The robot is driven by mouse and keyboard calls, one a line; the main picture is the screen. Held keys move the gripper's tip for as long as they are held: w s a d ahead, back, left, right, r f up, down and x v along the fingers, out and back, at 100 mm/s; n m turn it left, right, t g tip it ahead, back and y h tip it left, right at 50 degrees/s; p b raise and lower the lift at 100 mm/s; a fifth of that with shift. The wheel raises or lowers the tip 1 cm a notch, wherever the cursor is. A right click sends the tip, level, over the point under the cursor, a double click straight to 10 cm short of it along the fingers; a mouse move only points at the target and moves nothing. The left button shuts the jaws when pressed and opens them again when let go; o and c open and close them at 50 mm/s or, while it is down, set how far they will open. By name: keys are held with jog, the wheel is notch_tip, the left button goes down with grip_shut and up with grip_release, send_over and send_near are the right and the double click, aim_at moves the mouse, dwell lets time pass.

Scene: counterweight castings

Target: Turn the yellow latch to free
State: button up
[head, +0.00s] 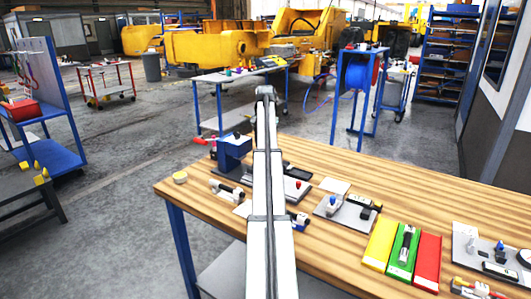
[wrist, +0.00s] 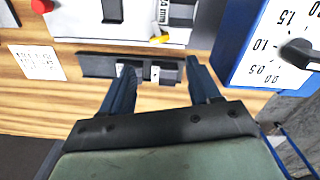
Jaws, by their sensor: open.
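A small yellow piece, which looks like the yellow latch (wrist: 160,39), shows at the lower edge of a light grey plate (wrist: 85,20) in the wrist view. It lies beyond my fingertips, apart from them. My gripper (wrist: 156,67) is open, with its two blue fingers spread. A dark block with a grey middle part (wrist: 133,68) shows between and beside the fingertips; I cannot tell whether they touch it. In the head view my arm covers the middle of the bench. I cannot make out the gripper or the latch there.
A blue gauge box (wrist: 240,50) with a dark pointer stands close right of the fingers. A red knob (wrist: 41,5) and a printed white card (wrist: 37,62) are at left. On the wooden bench (head: 440,185), yellow, green and red panels (head: 428,265) lie to the right.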

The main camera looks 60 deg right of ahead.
jog(key=w+r, duration=0.5)
jog(key=r, duration=0.2)
jog(key=w+a+r+t+h, duration=0.1)
jog(key=w+a, duration=0.4)
jog(key=w, duration=0.3)
jog(key=w+a+r+n+t+h, duration=0.1)
jog(key=w+a+t+h, duration=0.1)
jog(key=w+a, duration=0.4)
jog(key=shift+w+a+r+h, duration=0.15)
jog(key=shift+w+r+h, duration=0.2)
jog(key=shift+w, duration=0.8)
